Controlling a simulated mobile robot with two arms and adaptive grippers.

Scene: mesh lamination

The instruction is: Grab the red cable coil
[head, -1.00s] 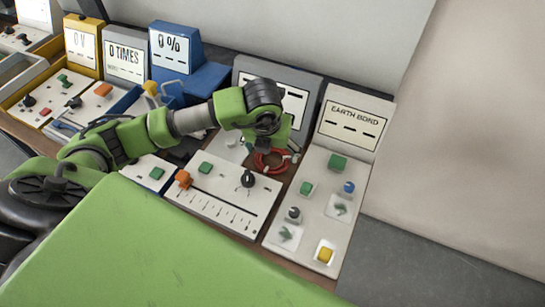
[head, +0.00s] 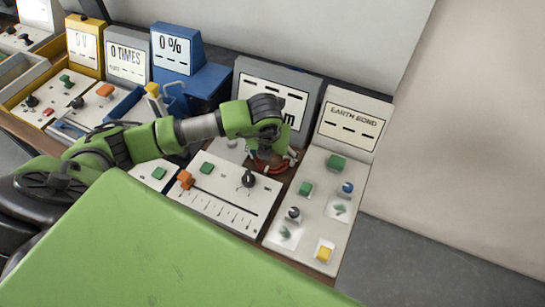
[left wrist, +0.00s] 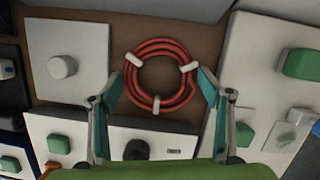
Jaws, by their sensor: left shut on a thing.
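The red cable coil (left wrist: 161,105) is a ring of several red loops with three white ties. In the left wrist view it lies flat against the brown bench top between my two fingers. My left gripper (left wrist: 160,82) is shut on the coil, with one finger at its left outer side and the other at its right. In the head view, the left gripper (head: 270,155) points down over the coil (head: 263,166), which is mostly hidden under the wrist. My right gripper is not in view.
The slider panel (head: 222,204) lies just in front of the coil. The earth bond panel (head: 318,205) with its buttons is close on the right. A grey display box (head: 245,80) stands behind. Blue and yellow instruments stand further left.

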